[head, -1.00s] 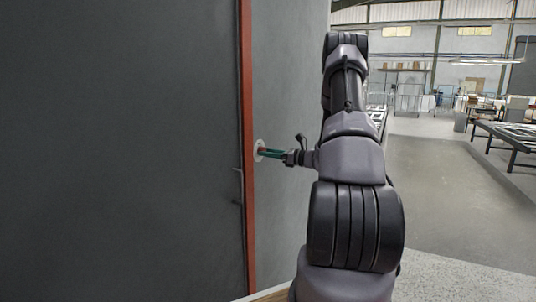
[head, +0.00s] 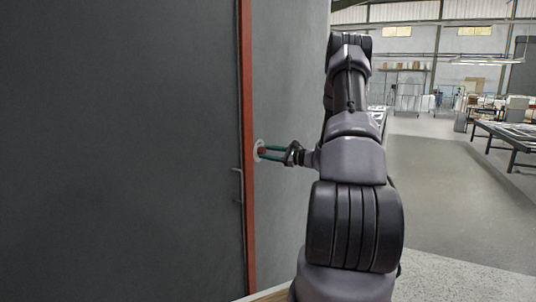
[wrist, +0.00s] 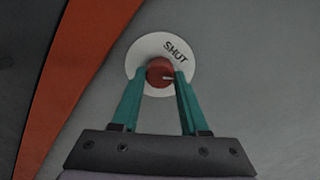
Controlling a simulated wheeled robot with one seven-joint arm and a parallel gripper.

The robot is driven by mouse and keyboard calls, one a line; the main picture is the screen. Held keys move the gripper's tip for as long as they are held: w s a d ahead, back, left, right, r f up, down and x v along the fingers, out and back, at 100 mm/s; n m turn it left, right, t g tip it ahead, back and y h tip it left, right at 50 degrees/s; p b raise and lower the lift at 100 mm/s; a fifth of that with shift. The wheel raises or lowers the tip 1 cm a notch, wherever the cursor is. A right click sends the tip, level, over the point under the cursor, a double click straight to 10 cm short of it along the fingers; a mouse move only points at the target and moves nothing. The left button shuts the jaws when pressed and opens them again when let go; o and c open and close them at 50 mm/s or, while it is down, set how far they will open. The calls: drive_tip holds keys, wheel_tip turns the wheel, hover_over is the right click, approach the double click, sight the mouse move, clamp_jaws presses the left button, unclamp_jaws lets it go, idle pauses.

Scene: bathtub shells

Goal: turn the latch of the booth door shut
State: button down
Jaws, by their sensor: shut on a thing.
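The latch is a red knob (wrist: 160,73) on a round white plate (wrist: 147,48) that bears the word SHUT. In the head view the red knob (head: 261,151) is on the grey wall just right of the red door frame. My gripper (wrist: 161,78) has its two green fingers on either side of the knob, shut on it. My gripper (head: 265,152) reaches it from the right in the head view. The dark grey booth door (head: 120,150) fills the left and stands in line with the red frame. Part of the knob is hidden by the fingers.
The red frame post (head: 247,200) runs upright beside the latch, with a thin door handle (head: 238,186) to its left. Open floor (head: 440,190) lies to the right. A dark table (head: 510,137) stands farther off on the right.

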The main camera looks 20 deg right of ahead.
drive_tip(key=n, duration=0.5)
drive_tip(key=shift+n, duration=0.3)
drive_tip(key=n, duration=0.4)
drive_tip(key=shift+n, duration=0.7)
drive_tip(key=shift+c, duration=2.1)
unclamp_jaws()
drive_tip(key=v, duration=1)
drive_tip(key=shift+s+d, duration=0.3)
drive_tip(key=shift+r, duration=0.1)
